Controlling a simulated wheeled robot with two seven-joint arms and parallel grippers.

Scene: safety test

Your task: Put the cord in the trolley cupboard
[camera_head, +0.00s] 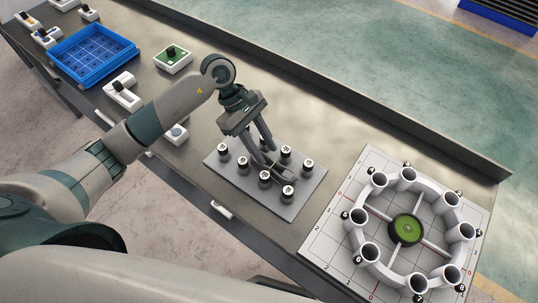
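No cord and no trolley cupboard can be made out in the head view. My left gripper (272,163) reaches down over a grey plate (227,184) that bears several small black-and-white cylinders (264,178). Its two long fingers come down among the cylinders, and their tips are small and dark against the plate. I cannot tell whether the fingers are closed or hold anything. My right gripper is out of view.
On the long grey table, a white ring of upright tubes (408,175) stands on a gridded board (336,213) at right. A blue tray (92,77), a green-topped box (173,59) and small white devices (121,93) lie at left. A raised edge (330,88) runs along the back.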

